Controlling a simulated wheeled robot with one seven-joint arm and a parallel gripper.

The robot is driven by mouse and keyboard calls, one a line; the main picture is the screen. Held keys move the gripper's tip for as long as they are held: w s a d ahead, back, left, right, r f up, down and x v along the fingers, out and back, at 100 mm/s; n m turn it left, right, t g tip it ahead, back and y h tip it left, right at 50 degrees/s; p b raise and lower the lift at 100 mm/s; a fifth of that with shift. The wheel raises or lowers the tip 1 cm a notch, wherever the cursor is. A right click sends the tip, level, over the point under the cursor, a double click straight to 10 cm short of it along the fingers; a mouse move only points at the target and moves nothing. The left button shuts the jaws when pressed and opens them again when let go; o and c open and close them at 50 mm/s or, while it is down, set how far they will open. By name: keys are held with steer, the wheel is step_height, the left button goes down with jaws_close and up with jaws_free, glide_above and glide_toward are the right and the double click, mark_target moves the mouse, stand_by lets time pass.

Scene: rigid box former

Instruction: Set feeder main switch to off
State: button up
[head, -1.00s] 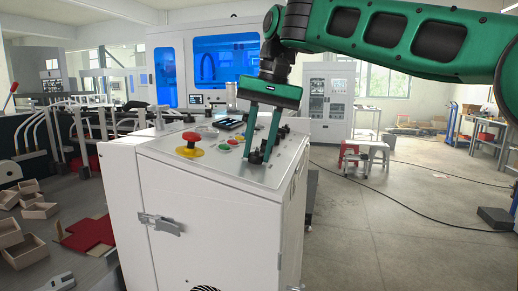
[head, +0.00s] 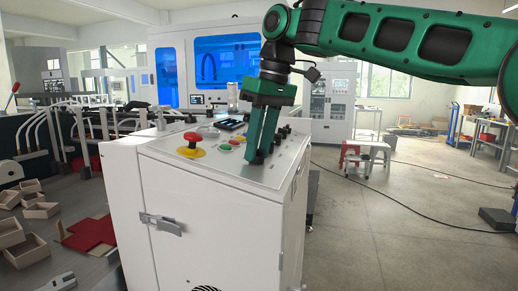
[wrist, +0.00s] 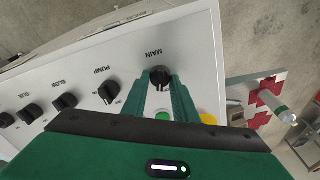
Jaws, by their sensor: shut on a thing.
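The feeder's main switch (wrist: 160,76) is a black rotary knob below the upside-down label MAIN in the wrist view. My gripper (wrist: 161,78) has its two green fingers closed on either side of this knob. In the head view my gripper (head: 257,160) points down at the control panel (head: 215,170) on top of the white cabinet, and its fingers hide the main knob there. Which setting the knob points to cannot be read.
The pump knob (wrist: 109,92) and the blow knob (wrist: 64,102) stand in the same row. A green button (wrist: 162,115) sits close to the fingers. A red emergency stop (head: 190,138) with a yellow base stands on the panel's left part.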

steer(key=n, duration=0.4)
steer(key=shift+f+n, duration=0.1)
steer(key=shift+n, duration=0.3)
steer(key=shift+d, duration=0.1)
stand_by(0.3)
steer(key=o, duration=1.1)
steer(key=shift+w+d, duration=0.1)
steer(key=shift+r, duration=0.35)
steer(key=v, duration=1)
